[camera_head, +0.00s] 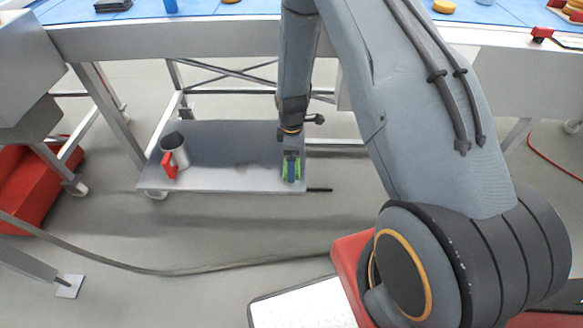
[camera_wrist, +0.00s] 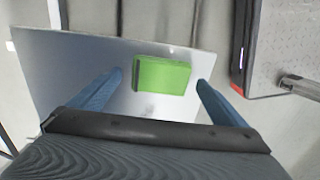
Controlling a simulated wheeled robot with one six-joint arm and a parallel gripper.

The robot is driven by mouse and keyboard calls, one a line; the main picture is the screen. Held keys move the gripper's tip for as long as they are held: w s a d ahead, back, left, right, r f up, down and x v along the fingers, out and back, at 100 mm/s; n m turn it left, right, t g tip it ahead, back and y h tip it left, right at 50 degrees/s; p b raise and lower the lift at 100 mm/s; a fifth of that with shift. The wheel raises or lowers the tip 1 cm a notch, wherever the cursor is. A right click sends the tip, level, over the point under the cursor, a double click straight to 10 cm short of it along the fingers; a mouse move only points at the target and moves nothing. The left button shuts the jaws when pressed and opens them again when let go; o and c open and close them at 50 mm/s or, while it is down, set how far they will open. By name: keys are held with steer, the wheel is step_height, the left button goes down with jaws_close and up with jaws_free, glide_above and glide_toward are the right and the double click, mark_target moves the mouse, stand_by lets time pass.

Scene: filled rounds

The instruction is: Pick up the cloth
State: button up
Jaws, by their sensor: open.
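A bright green, flat block-shaped thing that looks like a folded cloth (camera_wrist: 163,75) lies on a grey metal shelf (camera_wrist: 75,65). In the head view, its green (camera_head: 285,170) shows at the right end of the shelf (camera_head: 220,182), partly hidden by my gripper (camera_head: 291,172). In the wrist view, my gripper (camera_wrist: 160,82) is open, with one blue finger to the left of the green cloth and one to the right. A gap shows on each side. I cannot tell how far the fingertips are above the shelf.
A metal cylinder (camera_head: 178,153) with a red part stands at the shelf's left. The worktable's edge (camera_head: 160,38) runs above the shelf, close to my arm. A table leg (camera_head: 103,108) stands at left. A grey cable (camera_head: 180,270) crosses the floor. The shelf's middle is mostly clear.

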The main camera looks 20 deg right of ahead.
steer(key=shift+f, duration=0.4)
steer(key=shift+c, duration=0.2)
steer(key=c, duration=1.2)
steer(key=shift+r, duration=0.1)
step_height(320, 180, up, 10)
steer(key=shift+f, duration=0.1)
